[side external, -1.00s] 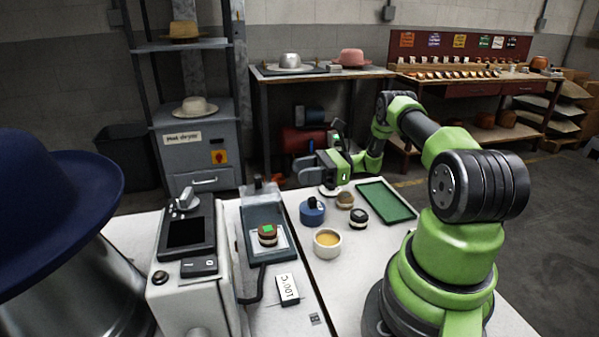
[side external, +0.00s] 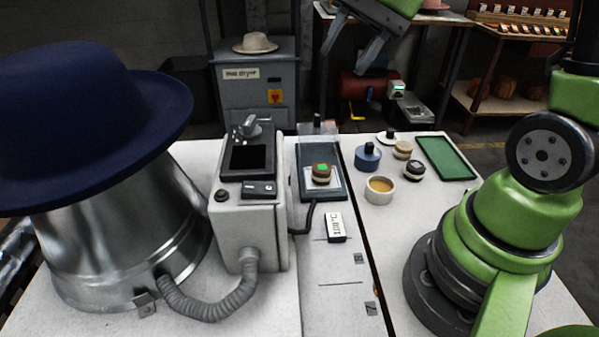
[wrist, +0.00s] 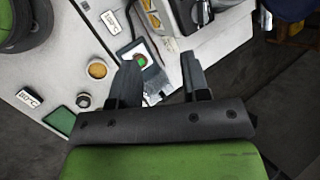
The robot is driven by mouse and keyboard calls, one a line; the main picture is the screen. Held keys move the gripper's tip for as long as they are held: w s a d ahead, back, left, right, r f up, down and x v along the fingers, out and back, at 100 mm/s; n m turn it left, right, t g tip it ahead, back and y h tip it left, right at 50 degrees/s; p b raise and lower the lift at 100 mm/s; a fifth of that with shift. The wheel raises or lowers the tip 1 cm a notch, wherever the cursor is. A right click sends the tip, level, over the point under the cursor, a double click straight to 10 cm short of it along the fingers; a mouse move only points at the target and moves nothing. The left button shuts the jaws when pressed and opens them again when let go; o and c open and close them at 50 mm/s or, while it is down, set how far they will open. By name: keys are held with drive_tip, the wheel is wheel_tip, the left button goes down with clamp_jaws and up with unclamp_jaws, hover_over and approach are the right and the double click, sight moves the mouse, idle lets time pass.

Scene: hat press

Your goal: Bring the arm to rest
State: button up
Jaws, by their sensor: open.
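My gripper (side external: 342,60) hangs high at the top of the side view, above and behind the white table (side external: 335,275). Its two dark fingers are apart with nothing between them. In the wrist view my gripper (wrist: 159,62) is also open and empty. It is well clear of the table things. My green arm stands at the right; its upper part is cut off by the frame edge.
A navy hat (side external: 80,110) sits on a metal cone (side external: 120,245) at left. Beside it are a white machine (side external: 240,225), a dark tray (side external: 305,155) with a green-topped round piece (side external: 321,172), a cup (side external: 380,190), a blue pot (side external: 367,156) and a green mat (side external: 447,158).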

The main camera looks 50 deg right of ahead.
drive_tip(key=s+a+r+n+t+h, duration=0.1)
drive_tip(key=s+n+t+h, duration=0.1)
drive_tip(key=s, duration=0.3)
drive_tip(key=s+a+r+n+t+h, duration=0.2)
drive_tip(key=s+n+t, duration=0.1)
drive_tip(key=s+n, duration=0.2)
drive_tip(key=shift+s+a, duration=0.3)
drive_tip(key=shift+s, duration=0.2)
